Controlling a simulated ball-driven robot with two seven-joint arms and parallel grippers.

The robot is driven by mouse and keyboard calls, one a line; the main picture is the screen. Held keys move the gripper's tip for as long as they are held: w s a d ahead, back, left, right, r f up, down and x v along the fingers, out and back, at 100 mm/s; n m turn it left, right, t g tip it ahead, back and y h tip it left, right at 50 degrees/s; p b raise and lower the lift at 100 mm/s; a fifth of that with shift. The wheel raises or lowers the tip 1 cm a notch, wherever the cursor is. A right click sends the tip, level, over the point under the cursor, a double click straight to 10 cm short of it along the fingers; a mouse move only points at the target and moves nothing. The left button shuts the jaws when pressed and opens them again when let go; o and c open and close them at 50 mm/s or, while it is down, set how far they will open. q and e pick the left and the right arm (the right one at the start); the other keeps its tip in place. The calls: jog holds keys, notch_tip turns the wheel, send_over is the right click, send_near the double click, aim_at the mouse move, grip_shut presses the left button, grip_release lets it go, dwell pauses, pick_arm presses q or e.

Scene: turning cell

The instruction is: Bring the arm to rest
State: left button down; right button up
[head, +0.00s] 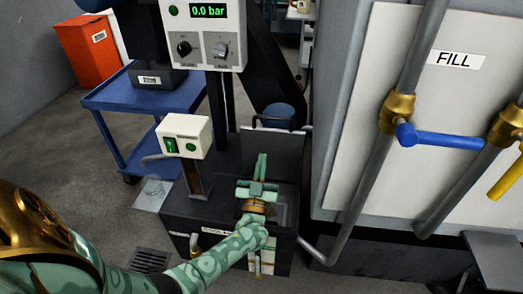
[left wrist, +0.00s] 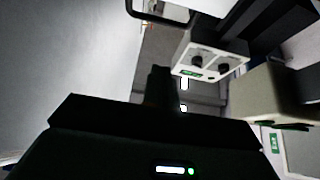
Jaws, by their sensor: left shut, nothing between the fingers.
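My left arm comes in from the lower left of the head view, green with a gold joint. Its left gripper (head: 262,165) is over the dark machine base, with its fingers pointing away from me. The fingers are together and nothing shows between them. In the left wrist view the gripper (left wrist: 162,80) is a dark shape in shadow. I cannot see my right gripper in either view.
A pressure panel (head: 202,35) reads 0.0 bar. A small switch box (head: 184,136) stands left of the gripper. A FILL panel (head: 380,150) with a blue valve handle (head: 450,139) is at right. A blue cart (head: 112,100) and orange bin (head: 88,50) stand at left.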

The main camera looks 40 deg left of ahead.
pick_arm(q)
jog(key=shift+s+d+f, duration=0.1)
jog(key=shift+s+f, duration=0.15)
jog(key=shift+d, duration=0.1)
